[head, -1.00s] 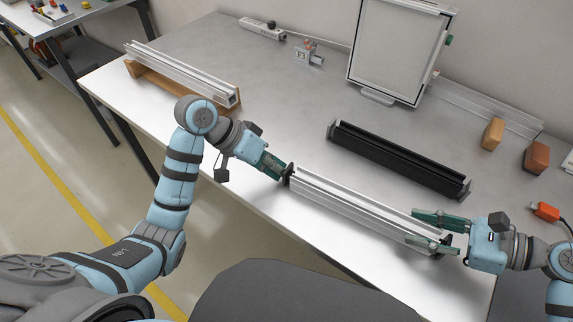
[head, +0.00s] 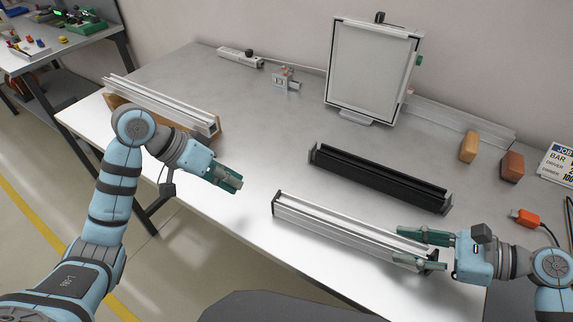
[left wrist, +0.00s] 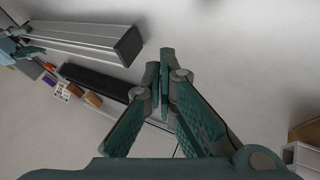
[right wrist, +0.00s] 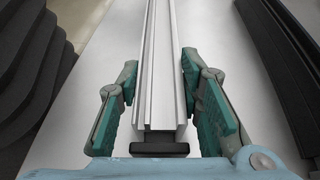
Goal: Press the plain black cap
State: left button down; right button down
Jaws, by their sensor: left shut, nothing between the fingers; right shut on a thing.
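A silver aluminium profile (head: 340,222) lies near the table's front edge. A flat black cap (head: 276,204) sits on its left end; it shows large and plain in the left wrist view (left wrist: 129,46), with no gap that I can make out. My left gripper (head: 238,182) is shut and empty, up and left of this cap and apart from it. My right gripper (head: 420,250) is shut on the profile near its right end, one finger on each side. A dark piece (right wrist: 160,147) shows at that end in the right wrist view, partly hidden by my gripper.
A black profile holder (head: 380,178) lies behind the silver profile. Another silver profile (head: 165,105) rests on a wooden stand at the back left. A framed panel (head: 370,75), two blocks (head: 468,146) and an orange connector (head: 525,217) stand farther back or right.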

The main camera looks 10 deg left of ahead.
pick_arm(q)
jog(key=v, duration=0.4)
pick_arm(e)
jog(key=c, duration=1.1)
grip_release()
jog(key=shift+o, duration=0.2)
